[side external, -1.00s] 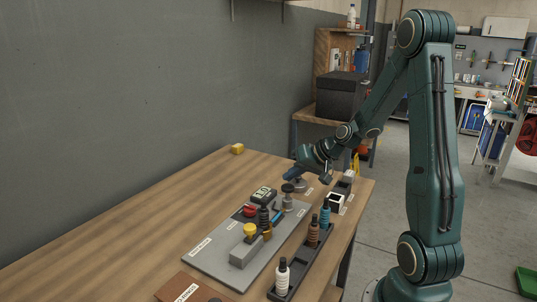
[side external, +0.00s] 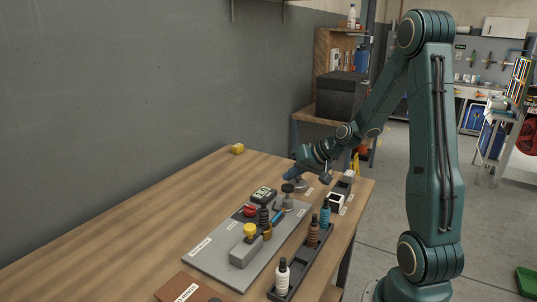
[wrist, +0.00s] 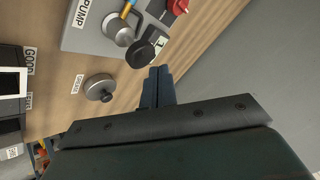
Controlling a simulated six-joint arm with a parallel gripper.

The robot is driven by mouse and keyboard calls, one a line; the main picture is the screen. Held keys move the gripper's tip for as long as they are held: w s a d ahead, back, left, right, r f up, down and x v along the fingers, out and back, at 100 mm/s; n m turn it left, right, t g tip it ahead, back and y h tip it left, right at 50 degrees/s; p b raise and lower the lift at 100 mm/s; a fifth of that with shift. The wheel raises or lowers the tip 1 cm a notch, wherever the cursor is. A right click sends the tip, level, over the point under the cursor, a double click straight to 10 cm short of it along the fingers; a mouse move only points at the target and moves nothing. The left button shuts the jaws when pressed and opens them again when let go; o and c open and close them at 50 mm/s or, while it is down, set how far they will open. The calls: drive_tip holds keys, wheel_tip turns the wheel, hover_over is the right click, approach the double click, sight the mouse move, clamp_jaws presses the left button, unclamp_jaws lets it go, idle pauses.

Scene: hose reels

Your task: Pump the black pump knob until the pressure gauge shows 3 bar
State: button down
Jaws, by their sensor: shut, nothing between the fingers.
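The black pump knob (side external: 288,188) tops a metal post on the grey pump plate (side external: 204,259). In the wrist view the knob (wrist: 139,55) shows beside the round metal pump body (wrist: 118,30). The dark pressure gauge (side external: 264,194) stands left of the knob in the side view; its display is lit, but I cannot read its digits surely. My gripper (side external: 292,174) is just above and beyond the knob. In the wrist view its blue fingers (wrist: 157,72) are shut and empty, with their tips close to the knob; I cannot tell whether they touch it.
A black rack (side external: 296,262) holds several bottles at the right. A red knob (side external: 250,210) and a yellow knob (side external: 250,229) stand on the plate. The table's left side is mostly clear.

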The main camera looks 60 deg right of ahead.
sight(288, 186)
drive_tip(key=shift+f, duration=0.15)
drive_tip(key=shift+f, duration=0.25)
drive_tip(key=shift+f, duration=1.35)
idle(2.4)
drive_tip(key=shift+r, duration=1.75)
drive_tip(key=shift+r, duration=0.1)
drive_tip(key=shift+r, duration=2.4)
